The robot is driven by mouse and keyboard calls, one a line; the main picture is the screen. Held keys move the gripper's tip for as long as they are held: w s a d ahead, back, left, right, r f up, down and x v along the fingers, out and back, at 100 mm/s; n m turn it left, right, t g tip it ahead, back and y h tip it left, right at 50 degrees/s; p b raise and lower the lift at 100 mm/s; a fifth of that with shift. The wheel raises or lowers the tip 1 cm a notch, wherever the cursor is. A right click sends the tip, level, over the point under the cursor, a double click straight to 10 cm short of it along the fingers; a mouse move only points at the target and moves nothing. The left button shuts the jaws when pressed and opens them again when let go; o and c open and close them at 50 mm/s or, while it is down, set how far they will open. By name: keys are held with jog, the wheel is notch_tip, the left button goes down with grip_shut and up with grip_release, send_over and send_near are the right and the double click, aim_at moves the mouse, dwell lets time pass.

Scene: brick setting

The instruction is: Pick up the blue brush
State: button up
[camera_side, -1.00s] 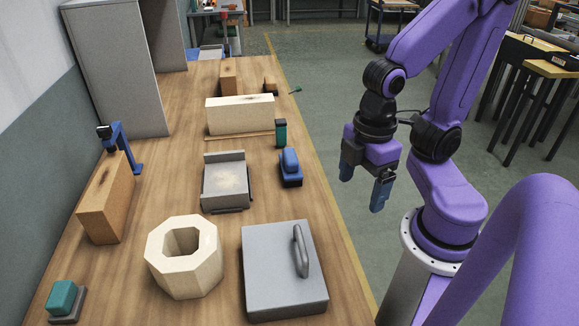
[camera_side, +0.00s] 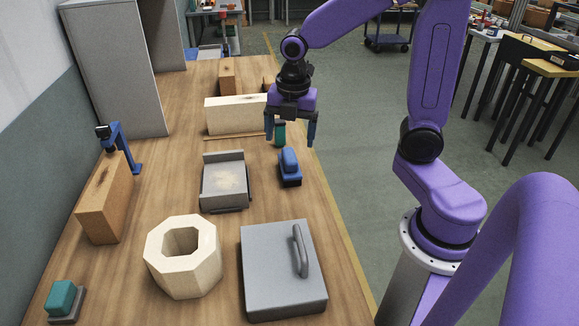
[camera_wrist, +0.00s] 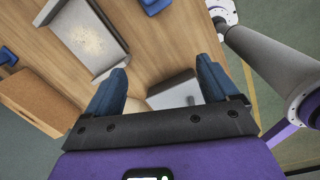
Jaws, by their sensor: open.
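The blue brush (camera_side: 289,165), with a blue grip on a dark base, sits on the wooden table (camera_side: 155,190), right of the grey tray, in the side view. In the wrist view, what looks like the brush (camera_wrist: 153,5) is cut off by the top edge. My gripper (camera_side: 290,138) is open and empty, pointing down. It appears above and a little behind the brush in the side view, apart from it. Its two blue fingers (camera_wrist: 162,72) show spread in the wrist view.
A green-topped tool (camera_side: 280,134) stands partly behind my fingers. A cream block (camera_side: 233,116), octagonal ring (camera_side: 184,275), brown brick (camera_side: 106,205) and blue clamp (camera_side: 124,150) also stand there.

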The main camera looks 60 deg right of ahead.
aim_at(289, 164)
jog(key=w+d+n, duration=0.4)
jog(key=w+d, duration=0.2)
jog(key=d, duration=0.2)
jog(key=shift+h, duration=0.3)
jog(key=f, duration=1.2)
jog(key=d+f, duration=0.1)
jog(key=f, duration=0.4)
jog(key=shift+w+f, duration=0.3)
jog(key=shift+f, duration=0.1)
jog(key=c, duration=1.2)
